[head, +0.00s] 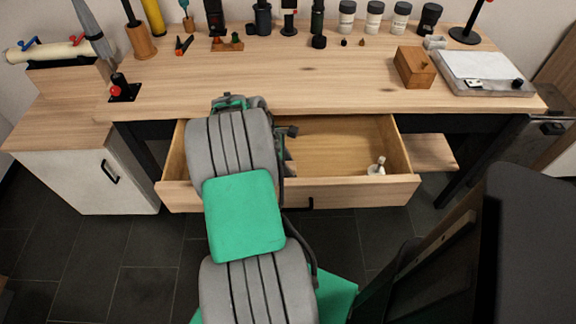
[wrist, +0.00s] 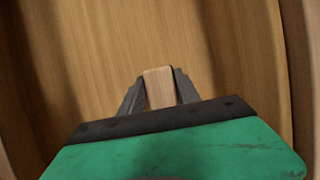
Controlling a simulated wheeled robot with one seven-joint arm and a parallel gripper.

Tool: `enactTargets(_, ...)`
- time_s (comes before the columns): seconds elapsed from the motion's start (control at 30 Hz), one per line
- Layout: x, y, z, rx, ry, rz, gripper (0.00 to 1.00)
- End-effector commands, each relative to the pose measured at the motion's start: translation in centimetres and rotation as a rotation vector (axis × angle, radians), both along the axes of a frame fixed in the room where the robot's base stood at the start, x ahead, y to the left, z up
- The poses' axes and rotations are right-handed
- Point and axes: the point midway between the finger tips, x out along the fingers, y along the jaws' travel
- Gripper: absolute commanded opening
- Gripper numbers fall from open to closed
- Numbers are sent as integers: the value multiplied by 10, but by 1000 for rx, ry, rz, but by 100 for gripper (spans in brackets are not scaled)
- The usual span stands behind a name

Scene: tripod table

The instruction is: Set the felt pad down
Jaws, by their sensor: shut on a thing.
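My gripper (wrist: 159,73) is shut on a small tan block (wrist: 160,90), gripped between its two grey fingers in the wrist view. The block looks wood-coloured; I cannot tell from its look whether it is the felt pad. The open drawer (head: 345,190) extends from the front of the workbench in the head view. Its wooden floor (wrist: 140,35) fills the wrist view behind the fingers. My arm reaches over the drawer's left part in the head view and hides the gripper and the block. I cannot tell the gap between the block and the drawer floor.
A small white peg-like piece (head: 377,166) is at the drawer's right. The bench top (head: 300,85) holds a wooden box (head: 415,67), a grey slab with white paper (head: 484,75) and several jars and tools along the back. The drawer's middle and the bench centre are clear.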

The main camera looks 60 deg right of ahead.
Motion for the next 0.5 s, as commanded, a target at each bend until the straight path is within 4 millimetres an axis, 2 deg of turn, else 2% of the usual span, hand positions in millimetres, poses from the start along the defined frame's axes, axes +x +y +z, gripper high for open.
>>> enactTargets(0.03,0,0,-1,1,0,0,40)
enactTargets(0.3,0,0,-1,1,0,0,61)
enactTargets(0.5,0,0,-1,1,0,0,61)
